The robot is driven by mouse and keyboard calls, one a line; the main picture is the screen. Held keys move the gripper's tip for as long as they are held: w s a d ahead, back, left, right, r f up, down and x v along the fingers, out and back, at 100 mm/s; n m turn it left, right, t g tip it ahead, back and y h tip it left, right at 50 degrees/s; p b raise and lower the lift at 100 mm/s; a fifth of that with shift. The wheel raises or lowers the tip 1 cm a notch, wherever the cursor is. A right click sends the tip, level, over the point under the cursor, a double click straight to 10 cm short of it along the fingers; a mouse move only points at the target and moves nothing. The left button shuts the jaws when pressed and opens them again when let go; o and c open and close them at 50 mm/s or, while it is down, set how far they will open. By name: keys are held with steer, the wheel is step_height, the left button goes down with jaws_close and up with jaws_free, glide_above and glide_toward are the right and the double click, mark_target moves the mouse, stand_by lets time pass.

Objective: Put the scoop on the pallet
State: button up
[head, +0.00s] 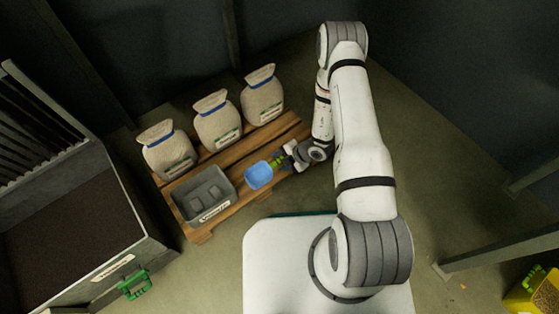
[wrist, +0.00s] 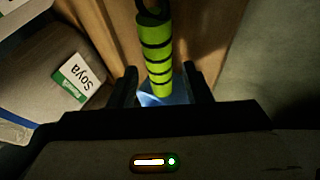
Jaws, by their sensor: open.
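The scoop has a blue bowl (head: 259,175) and a green handle, and it appears to lie on the wooden pallet (head: 228,208) near its front right part. My gripper (head: 286,157) is at the handle end of the scoop, low over the pallet. In the wrist view the green handle with black rings (wrist: 157,60) runs between the two dark fingers of my gripper (wrist: 164,84), with a gap on each side. The jaws are open. Part of the blue bowl shows beyond them; the rest is hidden by the gripper body.
Several tied sacks, including one (head: 217,120), stand along the pallet's back. A grey bin (head: 206,194) sits on its front left. A large machine hopper (head: 65,220) with a green handle (head: 134,284) stands at left. A yellow container (head: 538,294) is at lower right.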

steer(key=p+v, duration=0.4)
steer(key=v, duration=0.8)
steer(key=a+r+n+g, duration=0.1)
steer(key=a+r+n, duration=0.1)
steer(key=r+n, duration=1)
steer(key=a+r+n+g, duration=0.2)
steer(key=r+n, duration=0.7)
steer(key=r, duration=0.4)
steer(key=s+d+r+n+h, duration=0.3)
steer(key=s+r+n, duration=0.4)
steer(key=n, duration=0.5)
steer(key=s+d+r+n+t+h, duration=0.1)
steer(key=s+d+r+n+h, duration=0.3)
steer(key=s+r+n, duration=0.3)
step_height(320, 180, up, 5)
steer(key=d+n, duration=0.1)
steer(key=n, duration=0.4)
steer(key=shift+n+t+h, duration=0.3)
steer(key=shift+n, duration=0.1)
steer(key=shift+d+f, duration=0.1)
steer(key=shift+f, duration=0.05)
steer(key=shift+c, duration=0.8)
